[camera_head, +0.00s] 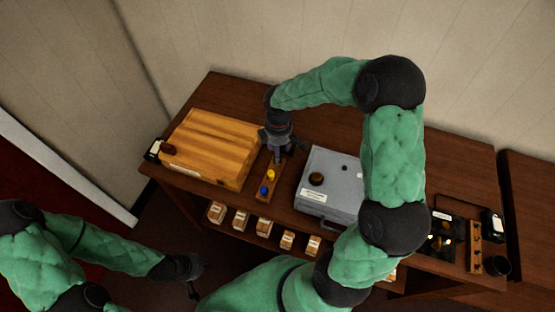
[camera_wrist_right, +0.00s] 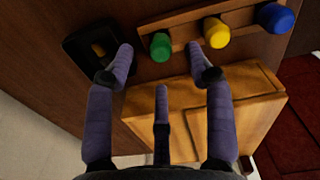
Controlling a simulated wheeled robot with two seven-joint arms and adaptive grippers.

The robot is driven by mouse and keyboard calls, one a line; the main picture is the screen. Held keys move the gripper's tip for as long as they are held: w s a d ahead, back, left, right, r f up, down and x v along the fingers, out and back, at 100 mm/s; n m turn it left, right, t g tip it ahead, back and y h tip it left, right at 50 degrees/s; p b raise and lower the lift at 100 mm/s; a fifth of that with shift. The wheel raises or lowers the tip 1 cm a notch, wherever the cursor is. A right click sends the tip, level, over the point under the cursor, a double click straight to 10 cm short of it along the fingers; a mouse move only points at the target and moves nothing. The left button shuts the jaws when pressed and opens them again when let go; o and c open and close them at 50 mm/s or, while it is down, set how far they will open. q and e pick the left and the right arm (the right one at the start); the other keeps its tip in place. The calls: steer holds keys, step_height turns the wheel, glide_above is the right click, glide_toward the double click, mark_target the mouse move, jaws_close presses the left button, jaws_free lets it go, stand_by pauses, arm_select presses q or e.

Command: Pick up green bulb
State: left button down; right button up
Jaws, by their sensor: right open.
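The green bulb (camera_wrist_right: 160,46) stands at one end of a narrow wooden rack (camera_head: 262,197), in a row with a yellow bulb (camera_wrist_right: 216,32) and a blue bulb (camera_wrist_right: 275,17). In the head view my right gripper hides the green bulb. My right gripper (camera_head: 280,157) is over that end of the rack. In the wrist view its fingers (camera_wrist_right: 160,52) are spread, with the green bulb between and just beyond the tips; no grip on it shows. My left gripper (camera_head: 192,284) is low at the left, away from the table; its fingers are too dark to read.
A wooden box (camera_head: 215,145) stands left of the rack and a grey metal box (camera_head: 330,187) right of it. A black-framed fixture (camera_wrist_right: 97,48) is near the green bulb. Small labelled boxes (camera_head: 241,220) sit on the lower shelf. A black panel (camera_head: 443,240) is at right.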

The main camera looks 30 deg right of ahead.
step_height(320, 180, down, 5)
steer(key=shift+w+b, duration=0.15)
steer(key=shift+b, duration=0.5)
steer(key=c, duration=1)
